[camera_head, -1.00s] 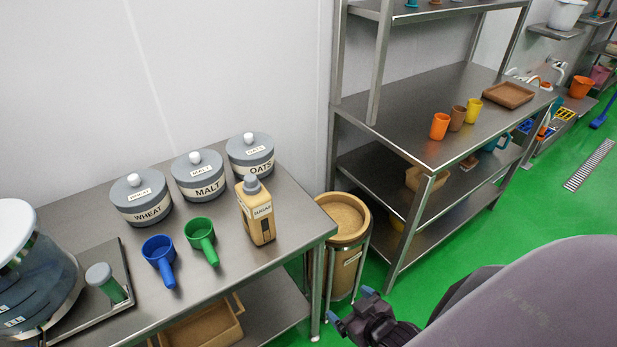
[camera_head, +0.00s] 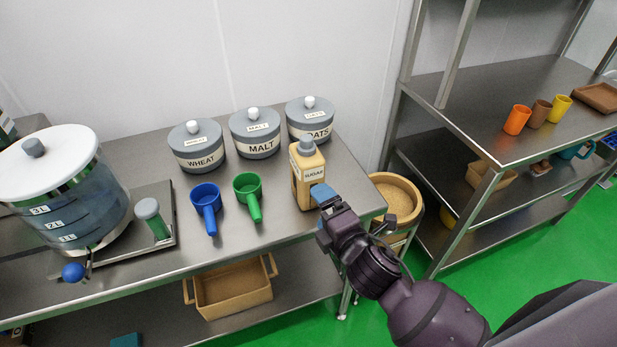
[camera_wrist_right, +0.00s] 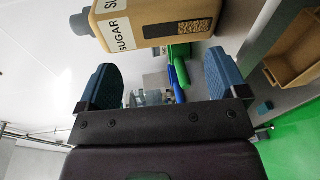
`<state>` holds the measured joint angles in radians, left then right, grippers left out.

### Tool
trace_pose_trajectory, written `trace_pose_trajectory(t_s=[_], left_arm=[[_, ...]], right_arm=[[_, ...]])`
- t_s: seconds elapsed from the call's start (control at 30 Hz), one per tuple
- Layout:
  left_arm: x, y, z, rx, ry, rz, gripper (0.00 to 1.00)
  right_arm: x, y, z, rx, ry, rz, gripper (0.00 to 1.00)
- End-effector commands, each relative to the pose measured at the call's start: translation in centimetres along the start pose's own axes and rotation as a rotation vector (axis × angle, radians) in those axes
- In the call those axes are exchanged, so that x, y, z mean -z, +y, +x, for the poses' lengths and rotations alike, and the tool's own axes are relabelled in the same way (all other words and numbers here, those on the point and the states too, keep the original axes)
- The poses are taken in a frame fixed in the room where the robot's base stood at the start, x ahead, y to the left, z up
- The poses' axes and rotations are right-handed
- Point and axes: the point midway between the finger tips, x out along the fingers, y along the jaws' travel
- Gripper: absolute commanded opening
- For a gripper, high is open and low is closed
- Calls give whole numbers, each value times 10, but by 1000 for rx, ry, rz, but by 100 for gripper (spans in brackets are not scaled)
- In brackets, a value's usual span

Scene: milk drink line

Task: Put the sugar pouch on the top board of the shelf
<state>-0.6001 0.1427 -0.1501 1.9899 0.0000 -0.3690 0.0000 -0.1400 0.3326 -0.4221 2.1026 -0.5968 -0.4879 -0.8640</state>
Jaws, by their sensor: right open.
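The sugar pouch (camera_head: 307,175), tan with a grey cap and a SUGAR label, stands upright near the right end of the steel table (camera_head: 280,240). My right gripper (camera_head: 322,212) is open at its right front side. In the right wrist view the sugar pouch (camera_wrist_right: 160,22) lies across the picture just beyond the two blue fingertips of the gripper (camera_wrist_right: 162,78); I cannot tell whether they touch it. The steel shelf (camera_head: 490,110) stands to the right, with its upper part cut off by the picture edge. My left gripper is not in view.
WHEAT (camera_head: 197,147), MALT (camera_head: 255,135) and OATS (camera_head: 309,120) canisters stand behind. A blue scoop (camera_head: 206,200) and a green scoop (camera_head: 248,190) lie left of the pouch. A round bin (camera_head: 400,195) fills the gap before the shelf, where several cups stand.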

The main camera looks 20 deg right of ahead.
Motion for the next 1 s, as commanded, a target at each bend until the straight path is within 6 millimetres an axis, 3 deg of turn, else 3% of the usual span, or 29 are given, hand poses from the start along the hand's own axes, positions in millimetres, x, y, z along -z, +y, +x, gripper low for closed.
trace_pose_trajectory(t_s=[0.3,0.53,0.7,0.83,1.0], left_arm=[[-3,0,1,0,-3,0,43],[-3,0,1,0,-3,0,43],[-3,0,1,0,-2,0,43],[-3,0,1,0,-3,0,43],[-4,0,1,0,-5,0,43]], right_arm=[[5,23,-3,-57,-78,-745,92],[-1,32,-7,-37,-163,-1219,92],[-3,32,-7,-12,-182,-1404,92],[-4,32,-5,-6,-183,-1456,92],[-6,34,15,-7,-184,-1462,92]])
